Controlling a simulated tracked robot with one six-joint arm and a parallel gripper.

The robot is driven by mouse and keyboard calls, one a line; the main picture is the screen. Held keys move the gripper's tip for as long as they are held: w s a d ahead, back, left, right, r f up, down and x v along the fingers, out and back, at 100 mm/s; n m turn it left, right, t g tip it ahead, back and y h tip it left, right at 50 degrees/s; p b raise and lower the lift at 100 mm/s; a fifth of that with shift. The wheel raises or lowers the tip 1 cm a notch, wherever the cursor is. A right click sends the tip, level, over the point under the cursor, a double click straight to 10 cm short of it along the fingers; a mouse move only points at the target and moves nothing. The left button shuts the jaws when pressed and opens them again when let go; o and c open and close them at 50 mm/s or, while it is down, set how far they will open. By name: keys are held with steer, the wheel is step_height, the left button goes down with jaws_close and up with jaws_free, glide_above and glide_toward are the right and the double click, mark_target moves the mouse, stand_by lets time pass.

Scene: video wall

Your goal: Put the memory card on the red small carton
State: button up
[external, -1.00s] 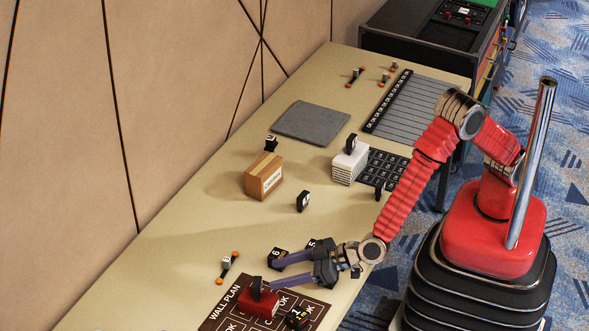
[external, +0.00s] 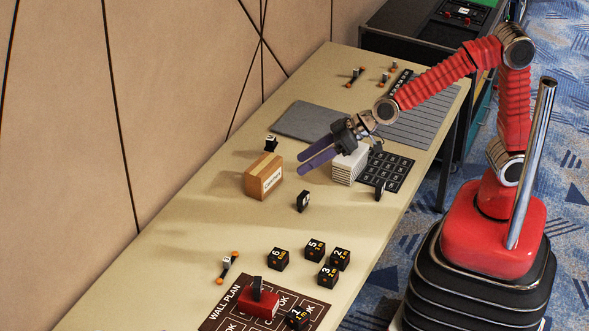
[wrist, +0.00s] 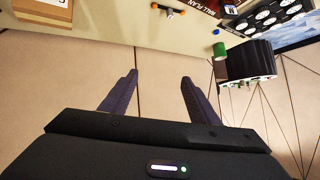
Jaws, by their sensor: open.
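The red small carton (external: 259,304) lies on the dark wall-plan sheet at the near end of the table. A small dark upright slab, apparently the memory card (external: 256,287), stands on top of it. My gripper (external: 305,162) is open and empty, well away from the carton. It is above the table in front of the white stack, with its fingers pointing left toward the cardboard box. In the wrist view my gripper's two fingers (wrist: 158,77) are spread, with nothing between them. The carton and card cannot be made out there.
A cardboard box (external: 264,177) and a white stack (external: 344,172) stand mid-table. Small black upright pieces (external: 303,201) (external: 380,190) stand nearby. Several black numbered cubes (external: 278,259) stand behind the wall-plan sheet (external: 222,317). A grey mat (external: 298,119) lies farther back. Table between box and cubes is mostly clear.

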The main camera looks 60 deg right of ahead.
steer(key=s+d+r+h, duration=0.1)
steer(key=s+d, duration=0.1)
steer(key=d, duration=0.4)
steer(key=s+d+r+m+g, duration=0.1)
steer(key=s+d, duration=0.2)
steer(key=d, duration=0.2)
steer(key=s+d+r+h, duration=0.1)
steer(key=s+d, duration=0.1)
steer(key=d, duration=0.4)
steer(key=s+d+f+m+g+h, duration=0.2)
steer(key=s+d+h, duration=0.2)
steer(key=s+d, duration=1.2)
steer(key=shift+d+f+m+g, duration=0.3)
steer(key=shift+d+f+m, duration=0.1)
steer(key=shift+d, duration=0.4)
